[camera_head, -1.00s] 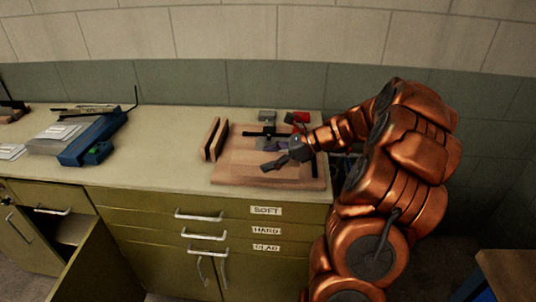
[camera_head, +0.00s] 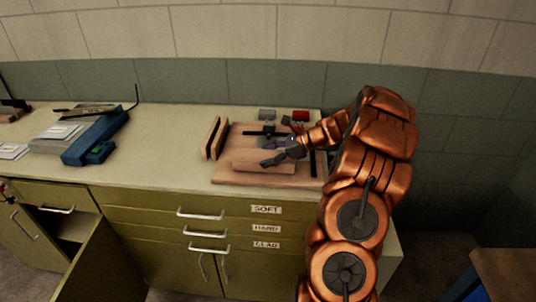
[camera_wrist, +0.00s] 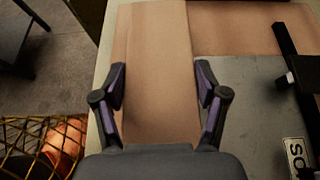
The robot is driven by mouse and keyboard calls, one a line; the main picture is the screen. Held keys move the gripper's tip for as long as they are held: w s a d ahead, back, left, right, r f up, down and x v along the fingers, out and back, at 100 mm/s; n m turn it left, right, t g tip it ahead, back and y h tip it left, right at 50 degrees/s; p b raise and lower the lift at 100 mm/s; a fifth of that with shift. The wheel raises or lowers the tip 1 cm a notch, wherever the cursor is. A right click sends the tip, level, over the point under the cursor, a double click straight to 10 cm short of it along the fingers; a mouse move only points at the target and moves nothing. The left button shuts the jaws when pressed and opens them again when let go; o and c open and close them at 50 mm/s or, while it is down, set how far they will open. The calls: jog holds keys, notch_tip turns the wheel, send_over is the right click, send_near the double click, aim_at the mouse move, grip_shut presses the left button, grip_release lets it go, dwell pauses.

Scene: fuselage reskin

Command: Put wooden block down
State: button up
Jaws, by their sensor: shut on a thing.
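The wooden block (camera_head: 246,160) is a long, light brown piece near the front of the wooden board (camera_head: 222,173) on the counter. In the wrist view the block (camera_wrist: 160,28) runs lengthwise between my two fingers. My gripper (camera_wrist: 160,74) is shut on the block, with one dark finger along each side. In the head view my gripper (camera_head: 270,153) is over the block, reaching in from the right. The block is low over the board or on it; I cannot tell whether it touches. Its near end is hidden by my gripper in the wrist view.
Two upright wooden pieces (camera_head: 212,138) stand left of the board. A grey block (camera_head: 267,114) and a red object (camera_head: 300,115) lie behind it. A blue device (camera_head: 95,140) is far left. Counter between is clear. A drawer labelled SOFT (camera_head: 265,209) is below the front edge.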

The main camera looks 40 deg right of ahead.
jog(key=shift+f, duration=0.15)
jog(key=shift+f, duration=0.15)
jog(key=o, duration=1.5)
jog(key=shift+c, duration=0.2)
jog(key=b+v, duration=0.3)
jog(key=v, duration=0.9)
